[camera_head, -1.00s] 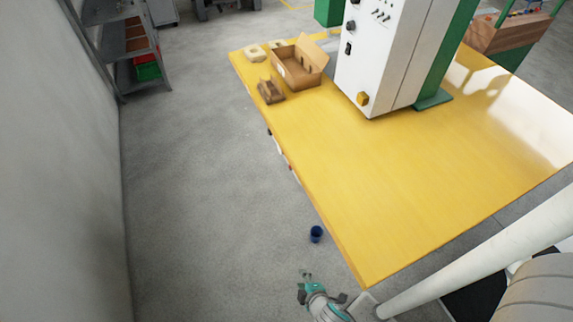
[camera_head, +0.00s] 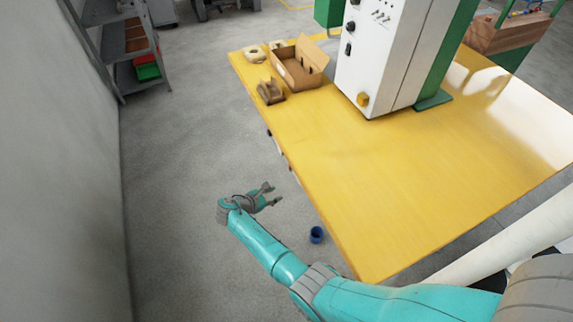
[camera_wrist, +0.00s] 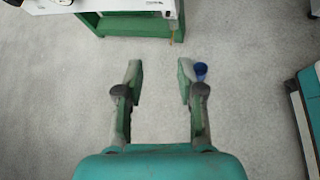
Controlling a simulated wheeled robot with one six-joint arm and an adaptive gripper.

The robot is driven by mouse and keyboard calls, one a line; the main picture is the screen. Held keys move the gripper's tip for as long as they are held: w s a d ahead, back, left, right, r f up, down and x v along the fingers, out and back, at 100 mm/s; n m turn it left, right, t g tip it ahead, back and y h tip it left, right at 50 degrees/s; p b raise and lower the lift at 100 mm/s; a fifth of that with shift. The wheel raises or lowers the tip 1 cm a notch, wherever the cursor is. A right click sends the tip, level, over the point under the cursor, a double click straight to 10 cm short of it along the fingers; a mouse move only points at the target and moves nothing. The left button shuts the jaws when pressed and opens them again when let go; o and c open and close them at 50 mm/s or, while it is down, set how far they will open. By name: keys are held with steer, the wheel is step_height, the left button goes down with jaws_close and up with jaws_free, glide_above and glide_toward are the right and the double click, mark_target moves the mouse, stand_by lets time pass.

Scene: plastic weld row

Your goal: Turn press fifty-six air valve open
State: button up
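The press is a white cabinet (camera_head: 378,55) with a green back column, standing on a yellow-topped table (camera_head: 420,180). A yellow knob (camera_head: 362,99) sits low on its front, with dark switches above. Small dark, white and red fittings (camera_head: 279,148) show along the table's left side; I cannot tell whether one is the air valve. My gripper (camera_head: 273,194) is open and empty, left of the table side and apart from it. In the wrist view its two fingers (camera_wrist: 160,75) are spread over bare floor.
A blue cup-like object (camera_head: 316,235) is near the table's left edge; it also shows beside the right finger (camera_wrist: 201,71). An open cardboard box (camera_head: 297,68) and small parts (camera_head: 270,91) lie on the table. A shelf rack (camera_head: 135,55) stands far left.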

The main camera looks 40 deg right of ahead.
steer(key=w+d+r+g+h, duration=0.1)
steer(key=w+r+g+h, duration=0.1)
steer(key=w+r, duration=0.55)
steer(key=s+d+f, duration=0.2)
steer(key=d, duration=0.8)
steer(key=shift+s+n, duration=0.3)
steer(key=shift+s, duration=0.1)
steer(key=shift+f, duration=0.1)
jaws_close()
